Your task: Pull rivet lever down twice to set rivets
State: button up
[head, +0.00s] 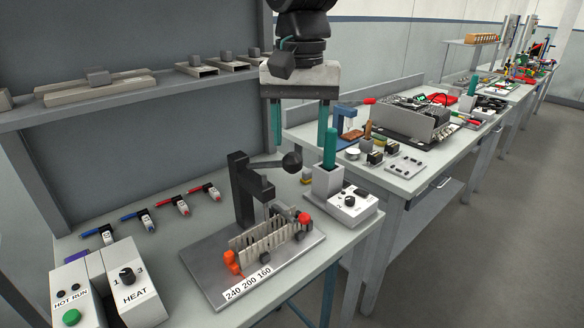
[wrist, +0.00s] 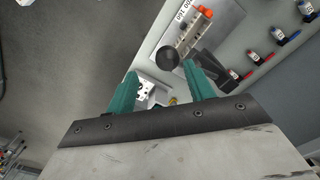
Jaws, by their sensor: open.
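The rivet press (head: 247,190) is a dark upright column on a grey base plate at the front of the bench. Its lever (head: 268,164) points right, roughly level, and ends in a dark ball knob (head: 292,161). In the wrist view the knob (wrist: 167,58) shows just beyond the fingertips. A slotted grey duct piece (head: 268,236) with orange ends lies on the plate below the press. My gripper (head: 301,150) points down with teal fingers apart, one on each side of the knob in the head view. It also shows open in the wrist view (wrist: 160,75). Contact with the knob cannot be told.
A grey box with a teal-handled tool (head: 329,150) stands close to the right finger, beside a white knob box (head: 349,202). HOT RUN (head: 75,294) and HEAT (head: 134,284) boxes stand front left. Several blue and red tools (head: 168,200) lie behind. A shelf (head: 130,92) hangs above.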

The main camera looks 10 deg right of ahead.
aim_at(292, 160)
jog(key=shift+w+a+f, duration=0.1)
jog(key=shift+w+a, duration=0.15)
jog(key=shift+a, duration=0.3)
jog(key=shift+f, duration=0.35)
notch_tip(292, 160, down, 7)
jog(key=shift+r, duration=0.1)
grip_shut()
jog(key=shift+s, duration=0.1)
